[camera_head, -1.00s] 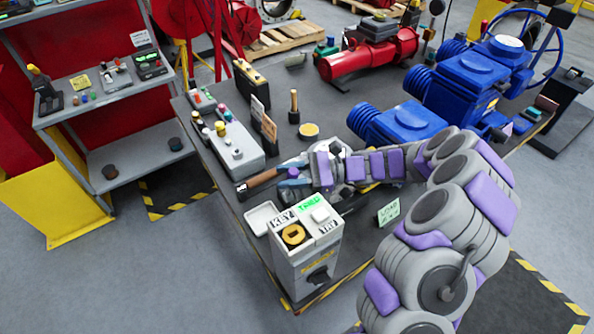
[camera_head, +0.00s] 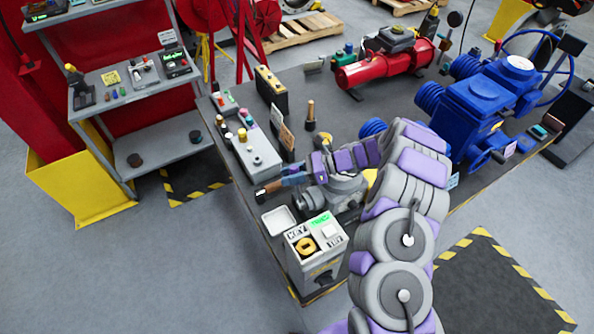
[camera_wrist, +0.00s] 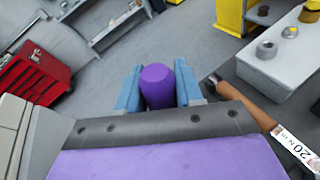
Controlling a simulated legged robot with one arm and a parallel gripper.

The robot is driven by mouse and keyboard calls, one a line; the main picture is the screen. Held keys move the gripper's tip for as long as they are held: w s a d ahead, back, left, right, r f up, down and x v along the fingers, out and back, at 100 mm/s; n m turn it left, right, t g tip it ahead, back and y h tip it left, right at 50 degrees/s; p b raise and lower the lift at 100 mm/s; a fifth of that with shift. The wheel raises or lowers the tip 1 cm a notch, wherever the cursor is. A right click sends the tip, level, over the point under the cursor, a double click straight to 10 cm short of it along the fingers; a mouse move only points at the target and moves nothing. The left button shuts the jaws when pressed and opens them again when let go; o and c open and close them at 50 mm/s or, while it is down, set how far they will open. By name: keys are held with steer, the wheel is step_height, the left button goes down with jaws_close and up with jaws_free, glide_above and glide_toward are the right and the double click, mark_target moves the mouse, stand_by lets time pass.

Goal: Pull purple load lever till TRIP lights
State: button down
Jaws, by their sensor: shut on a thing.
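The purple load lever (camera_wrist: 158,87) shows as a rounded purple end in the wrist view. My gripper (camera_wrist: 158,90) has its two blue fingers on either side of it, shut on it. In the head view my gripper (camera_head: 291,180) is above the near left side of the table, by a grey metal body (camera_head: 342,193); the lever is not clearly visible there. A grey box (camera_head: 314,262) marked KEY and TRY stands at the table's near corner. Its small display (camera_head: 320,221) shows green text too small to read for certain.
A brown-handled tool (camera_head: 268,188) lies left of my gripper; its handle (camera_wrist: 250,105) and a 20 N·m tag (camera_wrist: 298,150) show at right in the wrist view. A grey control box (camera_head: 253,153), blue valve actuator (camera_head: 480,115) and red cylinder (camera_head: 385,68) stand on the table.

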steer(key=shift+a+f+p, duration=0.15)
steer(key=shift+a+p, duration=0.15)
steer(key=shift+a, duration=0.05)
steer(key=c, duration=1.2)
jaws_free()
steer(key=o, duration=0.3)
steer(key=shift+a, duration=0.3)
steer(key=shift+o, duration=0.5)
steer(key=shift+w+a, duration=0.1)
steer(key=shift+a, duration=0.1)
steer(key=v, duration=1.7)
steer(key=shift+w+d, duration=0.25)
steer(key=shift+d, duration=0.05)
steer(key=shift+a, duration=0.3)
